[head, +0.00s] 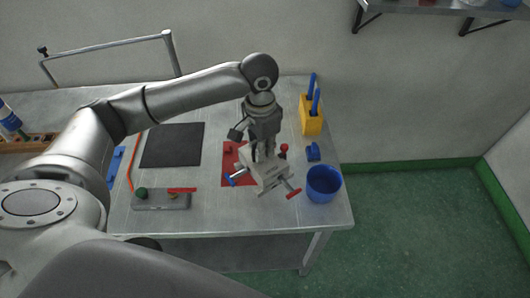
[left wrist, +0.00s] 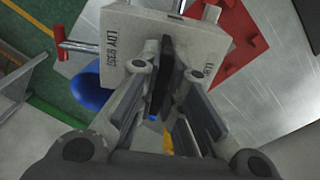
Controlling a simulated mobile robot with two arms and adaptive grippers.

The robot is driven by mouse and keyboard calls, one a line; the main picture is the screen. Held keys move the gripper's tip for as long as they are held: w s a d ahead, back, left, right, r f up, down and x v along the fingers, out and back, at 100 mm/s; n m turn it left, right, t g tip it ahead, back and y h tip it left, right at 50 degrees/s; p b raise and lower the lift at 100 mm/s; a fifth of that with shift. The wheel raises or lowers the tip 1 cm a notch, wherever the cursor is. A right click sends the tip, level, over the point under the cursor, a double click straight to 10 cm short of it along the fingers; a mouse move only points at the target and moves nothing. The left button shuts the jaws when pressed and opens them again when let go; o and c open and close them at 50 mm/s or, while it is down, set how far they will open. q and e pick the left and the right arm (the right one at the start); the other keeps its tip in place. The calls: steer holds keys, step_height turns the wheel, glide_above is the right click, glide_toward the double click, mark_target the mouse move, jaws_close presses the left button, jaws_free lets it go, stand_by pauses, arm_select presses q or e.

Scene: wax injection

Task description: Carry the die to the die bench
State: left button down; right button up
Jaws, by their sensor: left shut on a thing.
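My left gripper (head: 264,155) points down from above and is shut on the die. In the left wrist view the fingers (left wrist: 165,85) grip a raised part of the die (left wrist: 135,50), whose top bears dark lettering. My right gripper is not in view.
A blue cup (head: 323,184) stands close right of the die, near the bench's right edge. Behind are a small blue block (head: 313,152) and a yellow holder (head: 312,115) with blue tools. A black mat (head: 172,145) and a grey control box (head: 160,200) lie to the left.

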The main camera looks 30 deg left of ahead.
arm_select(q)
steer(key=w+a+m+p, duration=0.1)
steer(key=w, duration=0.1)
steer(key=w+a+m+p, duration=0.2)
steer(key=shift+w+a, duration=0.3)
steer(key=w+a+f+m+p, duration=0.1)
steer(key=w+a+m+p, duration=0.1)
steer(key=a, duration=0.3)
steer(key=shift+w+a+f+m+p, duration=0.15)
steer(key=shift+w+m+p, duration=0.2)
steer(key=shift+m, duration=0.25)
steer(key=shift+f+b, duration=0.8)
steer(key=shift+f, duration=2.05)
steer(key=shift+s+p, duration=0.15)
steer(key=shift+p, duration=0.35)
